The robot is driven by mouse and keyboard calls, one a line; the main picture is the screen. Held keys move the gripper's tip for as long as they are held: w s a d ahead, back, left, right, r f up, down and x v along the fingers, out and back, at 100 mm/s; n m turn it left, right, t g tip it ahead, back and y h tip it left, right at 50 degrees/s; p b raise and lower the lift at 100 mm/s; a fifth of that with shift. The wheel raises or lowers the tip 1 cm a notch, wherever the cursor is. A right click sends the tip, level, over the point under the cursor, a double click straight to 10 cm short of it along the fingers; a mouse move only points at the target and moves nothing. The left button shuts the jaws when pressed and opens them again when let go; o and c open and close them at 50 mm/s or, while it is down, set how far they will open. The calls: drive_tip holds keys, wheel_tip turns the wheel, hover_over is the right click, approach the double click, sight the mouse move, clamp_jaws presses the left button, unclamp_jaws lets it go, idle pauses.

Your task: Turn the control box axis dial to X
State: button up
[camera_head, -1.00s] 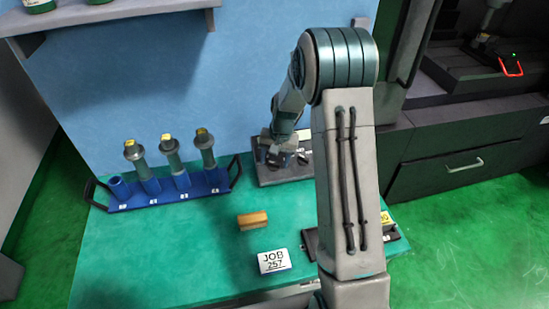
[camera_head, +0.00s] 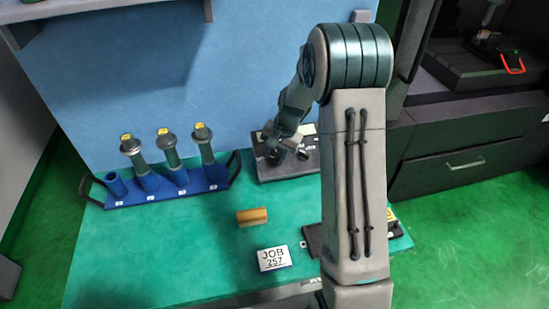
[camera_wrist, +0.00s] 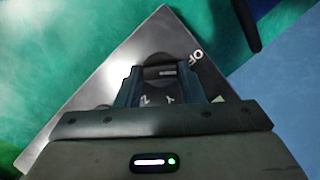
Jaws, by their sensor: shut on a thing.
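The control box (camera_head: 305,163) is a grey, flat-topped box at the back of the green bench, against the blue wall. My gripper (camera_head: 283,153) is over its left part, pointing down. In the wrist view, the fingers of my gripper (camera_wrist: 164,84) are shut on the axis dial (camera_wrist: 160,72), a dark round knob with a pale mark. Letters that look like OFF, Y and Z show on the box face (camera_wrist: 105,70) around the dial. The fingers hide part of the dial and its markings, and I cannot tell which letter it points to.
A blue rack (camera_head: 160,187) with several tool holders stands at the left. A wooden block (camera_head: 252,217) and a JOB 257 card (camera_head: 273,259) lie in front of the box. A dark flat object (camera_head: 312,240) is partly behind my arm. The bench's front left is clear.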

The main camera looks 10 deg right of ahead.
drive_tip(key=m+t+b, duration=0.1)
drive_tip(key=m+b, duration=0.1)
drive_tip(key=m, duration=0.1)
drive_tip(key=shift+d+f+y, duration=0.15)
drive_tip(key=shift+y, duration=0.25)
drive_tip(key=shift+s+m+t+y+b, duration=0.1)
drive_tip(key=shift+m+t+y+b, duration=0.2)
drive_tip(key=shift+m+b, duration=0.8)
drive_tip(key=shift+m, duration=0.3)
drive_tip(key=o, duration=1)
drive_tip(key=shift+r, duration=0.25)
drive_tip(key=v, duration=1.3)
drive_tip(key=shift+s+d+r+b, duration=0.15)
drive_tip(key=shift+r+b, duration=0.1)
drive_tip(key=shift+b, duration=0.15)
